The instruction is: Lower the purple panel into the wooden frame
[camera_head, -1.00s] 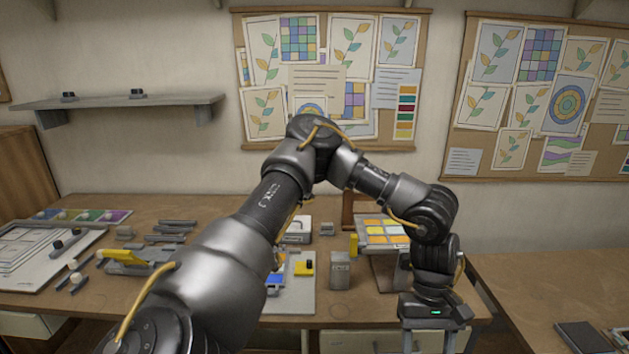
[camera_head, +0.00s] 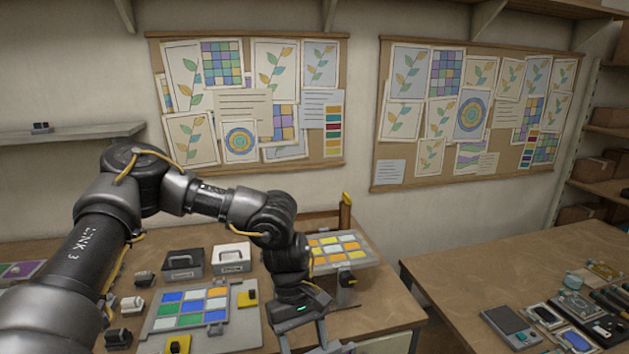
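A flat purple piece (camera_head: 22,271) lies at the far left of the workbench, partly cut off by the picture edge. I cannot tell if it is the purple panel. No wooden frame is clearly recognisable. My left arm reaches in from the left over the bench. My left gripper (camera_head: 305,343) points down at the bottom of the view, right of the grid of coloured tiles. Its fingers are spread apart with a gap between them, and their tips are cut off. No held thing shows between them. My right gripper is out of view.
A grey board with blue, green and orange tiles (camera_head: 190,307) lies left of my gripper. A raised yellow and orange tile panel (camera_head: 338,249) stands behind it. Two small boxes (camera_head: 182,264) sit further back. A second table (camera_head: 470,263) with tools stands right, across a gap.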

